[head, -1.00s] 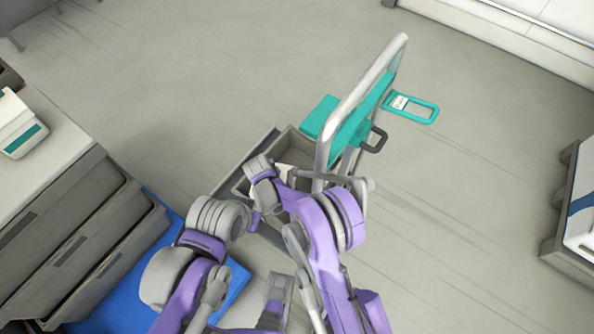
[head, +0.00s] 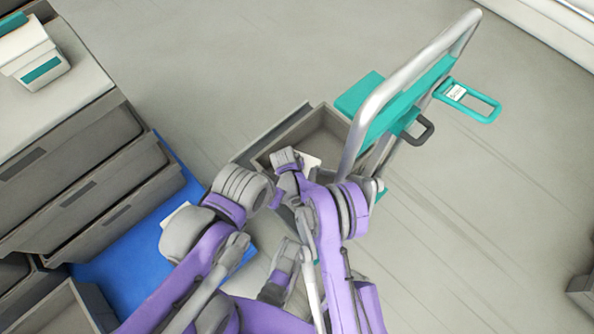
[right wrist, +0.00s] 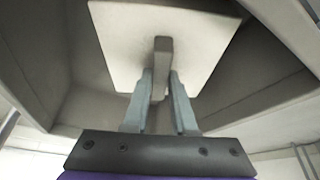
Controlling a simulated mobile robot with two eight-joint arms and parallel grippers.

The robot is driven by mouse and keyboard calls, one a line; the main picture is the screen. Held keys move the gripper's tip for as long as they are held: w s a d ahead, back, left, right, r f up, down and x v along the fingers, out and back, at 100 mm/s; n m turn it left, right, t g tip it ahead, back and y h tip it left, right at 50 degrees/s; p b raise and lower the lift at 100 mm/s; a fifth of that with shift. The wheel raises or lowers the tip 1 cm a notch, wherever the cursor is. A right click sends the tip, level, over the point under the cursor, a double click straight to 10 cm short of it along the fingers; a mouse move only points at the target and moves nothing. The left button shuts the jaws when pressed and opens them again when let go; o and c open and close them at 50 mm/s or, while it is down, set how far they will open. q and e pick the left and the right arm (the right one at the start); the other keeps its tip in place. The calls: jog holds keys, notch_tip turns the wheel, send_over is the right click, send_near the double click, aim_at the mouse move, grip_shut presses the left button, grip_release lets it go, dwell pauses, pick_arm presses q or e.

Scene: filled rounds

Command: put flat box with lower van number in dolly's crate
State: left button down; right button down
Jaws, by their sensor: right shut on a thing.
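The dolly's grey crate (head: 318,125) stands open beside the dolly's silver handle (head: 362,130), partly covered by my arms in the head view. A flat white box (head: 309,161) shows at my right wrist, over the crate's inside. In the right wrist view my right gripper (right wrist: 160,88) is shut on the grey upright grip of this flat box (right wrist: 125,45), with grey crate-like walls around it. I cannot tell whether the box touches the crate floor. No number is readable on it. My left arm shows at the left, but I cannot make out its fingers.
A grey drawer cabinet (head: 70,150) stands at the left with a white and teal container (head: 38,62) on top. A blue mat (head: 125,265) lies beside it. A teal tagged loop (head: 468,101) hangs off the dolly's right side.

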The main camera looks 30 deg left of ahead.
jog(key=shift+f+b, duration=0.9)
jog(key=shift+f, duration=1.15)
jog(key=shift+f, duration=0.2)
jog(key=c, duration=0.7)
grip_release()
jog(key=shift+r, duration=0.1)
